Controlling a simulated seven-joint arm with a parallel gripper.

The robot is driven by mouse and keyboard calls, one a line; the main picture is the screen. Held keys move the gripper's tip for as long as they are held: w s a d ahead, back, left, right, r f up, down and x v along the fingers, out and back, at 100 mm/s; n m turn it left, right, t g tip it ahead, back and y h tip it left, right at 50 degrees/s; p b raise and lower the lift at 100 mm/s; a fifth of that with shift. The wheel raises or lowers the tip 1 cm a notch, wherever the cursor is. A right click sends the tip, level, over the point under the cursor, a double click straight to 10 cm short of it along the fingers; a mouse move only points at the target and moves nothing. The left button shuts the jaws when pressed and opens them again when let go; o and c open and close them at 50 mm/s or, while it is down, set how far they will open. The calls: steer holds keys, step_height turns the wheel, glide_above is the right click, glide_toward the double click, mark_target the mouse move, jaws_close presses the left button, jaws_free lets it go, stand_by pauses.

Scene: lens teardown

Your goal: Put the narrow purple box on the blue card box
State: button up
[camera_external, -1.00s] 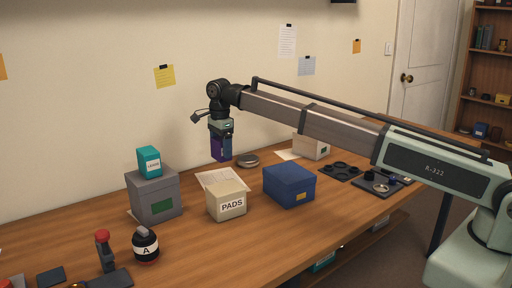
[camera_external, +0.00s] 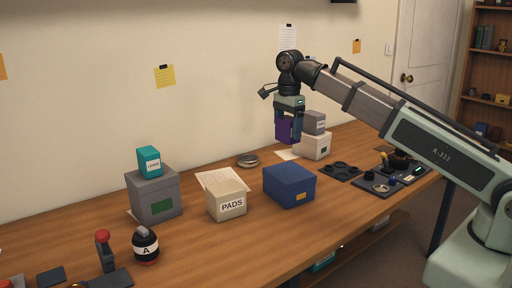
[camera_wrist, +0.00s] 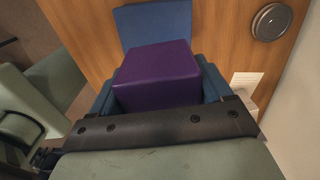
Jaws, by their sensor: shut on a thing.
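The narrow purple box (camera_external: 288,131) is in my gripper (camera_external: 289,124), held upright in the air above the table. In the wrist view the purple box (camera_wrist: 157,75) sits between the two blue-grey fingers of my gripper (camera_wrist: 160,92), which is shut on it. The blue card box (camera_external: 289,186) stands on the table, below and in front of the held box in the external view. Its blue top shows partly in the wrist view (camera_wrist: 152,24), beyond the purple box, which hides the rest. The two boxes are apart.
A cream PADS box (camera_external: 227,201) stands left of the blue box. A grey box (camera_external: 154,196) with a teal box (camera_external: 149,162) on top is farther left. A white box (camera_external: 314,146) bearing a grey box (camera_external: 313,122) stands behind. A round metal lid (camera_external: 248,160) lies near the wall.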

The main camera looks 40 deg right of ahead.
steer(key=shift+s+d+f, duration=0.2)
steer(key=shift+s+f, duration=0.05)
steer(key=shift+s, duration=0.35)
steer(key=shift+w+f, duration=0.1)
steer(key=shift+f, duration=4.7)
steer(key=shift+f, duration=0.15)
steer(key=o, duration=1)
steer(key=shift+o, duration=0.2)
step_height(320, 180, up, 12)
steer(key=shift+r, duration=0.15)
